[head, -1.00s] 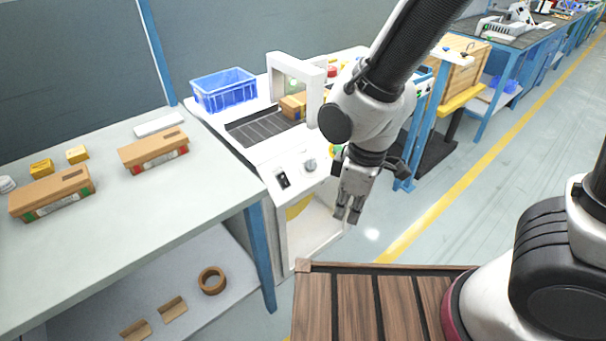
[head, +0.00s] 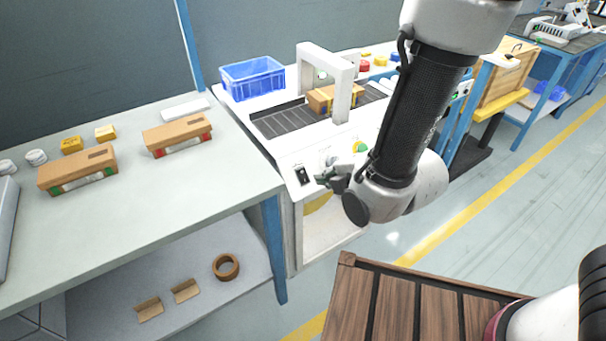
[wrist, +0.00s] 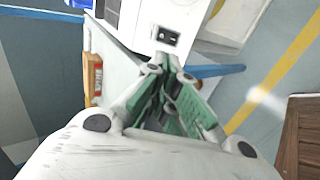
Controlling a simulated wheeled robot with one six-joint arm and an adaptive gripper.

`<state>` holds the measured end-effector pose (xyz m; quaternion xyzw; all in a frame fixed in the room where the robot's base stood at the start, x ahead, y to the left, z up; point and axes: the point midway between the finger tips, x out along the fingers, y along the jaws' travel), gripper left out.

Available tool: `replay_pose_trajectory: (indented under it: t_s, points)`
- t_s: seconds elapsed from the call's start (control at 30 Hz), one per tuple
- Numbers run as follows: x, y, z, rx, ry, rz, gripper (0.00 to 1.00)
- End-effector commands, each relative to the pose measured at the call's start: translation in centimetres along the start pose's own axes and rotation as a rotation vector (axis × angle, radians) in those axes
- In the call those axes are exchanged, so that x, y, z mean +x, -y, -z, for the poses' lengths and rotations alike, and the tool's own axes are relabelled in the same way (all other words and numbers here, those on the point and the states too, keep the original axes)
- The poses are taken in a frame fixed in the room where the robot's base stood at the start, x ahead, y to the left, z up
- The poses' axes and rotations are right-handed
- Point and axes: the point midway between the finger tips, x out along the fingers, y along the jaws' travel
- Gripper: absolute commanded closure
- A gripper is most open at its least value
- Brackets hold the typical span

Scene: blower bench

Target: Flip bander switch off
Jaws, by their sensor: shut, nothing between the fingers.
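The bander (head: 290,140) is a white machine with an arch and a dark roller bed in the head view. Its black rocker switch (head: 302,175) sits on the sloped front panel, left of a round knob. My gripper (head: 326,180) is shut and empty, just right of the switch in the head view. In the wrist view the switch (wrist: 167,37) shows on the white panel just beyond the fingertips of my gripper (wrist: 163,64). A small gap seems to lie between them. I cannot tell which way the rocker is tipped.
A cardboard box (head: 330,98) sits under the arch, with a blue crate (head: 252,78) behind left. A grey table (head: 150,215) with two boxes stands at left. My arm hides part of the bander's right side.

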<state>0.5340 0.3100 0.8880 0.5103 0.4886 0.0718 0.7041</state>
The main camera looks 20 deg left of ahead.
Motion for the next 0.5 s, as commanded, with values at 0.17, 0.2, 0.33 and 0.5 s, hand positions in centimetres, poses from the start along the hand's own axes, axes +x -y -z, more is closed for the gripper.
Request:
replay_pose_trajectory:
  t_s: [0.17, 0.2, 0.33, 0.5]
  points:
    - [0.5, 0.0, 0.0, 0.001, 0.001, 0.001, 1.00]
    - [0.8, 0.1, 0.0, 0.001, 0.001, 0.002, 1.00]
    - [2.8, 0.1, -0.1, 0.001, 0.002, 0.003, 1.00]
    - [6.5, 0.1, -0.1, 0.002, 0.002, 0.002, 1.00]
